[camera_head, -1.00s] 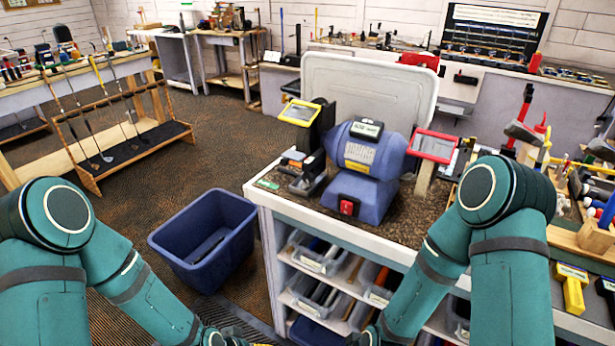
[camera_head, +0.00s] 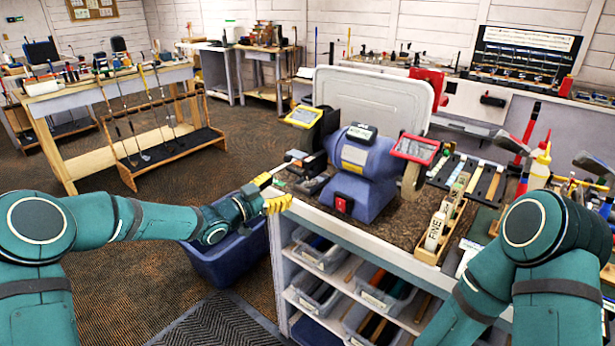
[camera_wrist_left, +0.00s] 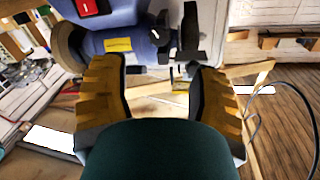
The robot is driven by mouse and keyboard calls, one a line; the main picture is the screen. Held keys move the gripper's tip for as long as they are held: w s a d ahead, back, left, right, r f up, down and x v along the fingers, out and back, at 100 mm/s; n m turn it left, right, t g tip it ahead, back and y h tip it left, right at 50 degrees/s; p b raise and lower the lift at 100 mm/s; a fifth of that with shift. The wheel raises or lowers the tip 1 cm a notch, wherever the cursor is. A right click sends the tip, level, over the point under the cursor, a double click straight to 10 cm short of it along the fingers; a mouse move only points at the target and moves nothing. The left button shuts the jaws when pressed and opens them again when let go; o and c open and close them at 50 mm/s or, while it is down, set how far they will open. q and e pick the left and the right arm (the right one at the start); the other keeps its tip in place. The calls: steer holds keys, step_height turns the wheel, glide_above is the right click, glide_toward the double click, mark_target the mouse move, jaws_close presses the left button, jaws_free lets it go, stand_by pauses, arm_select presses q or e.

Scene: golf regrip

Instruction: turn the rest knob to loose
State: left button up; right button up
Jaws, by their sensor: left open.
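The blue bench grinder (camera_head: 358,175) stands on the bench with a red switch (camera_head: 343,203) on its front. At its left wheel, a dark tool rest (camera_head: 310,183) sticks out low at the front. My left gripper (camera_head: 268,196) is at the bench's left front corner, left of the rest, with yellow fingers. In the left wrist view my gripper (camera_wrist_left: 160,85) is open and empty, its fingers wide apart. My right gripper is out of view.
A blue bin (camera_head: 228,262) stands on the floor under my left forearm. A yellow-framed shield (camera_head: 303,117) and a red-framed shield (camera_head: 415,149) flank the grinder. A wooden holder (camera_head: 440,228) and tools crowd the bench's right side. Clear bins fill shelves below.

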mark_target(306, 176)
arm_select(q)
steer(key=b+x, duration=0.1)
steer(key=x, duration=1)
steer(key=shift+s, duration=0.1)
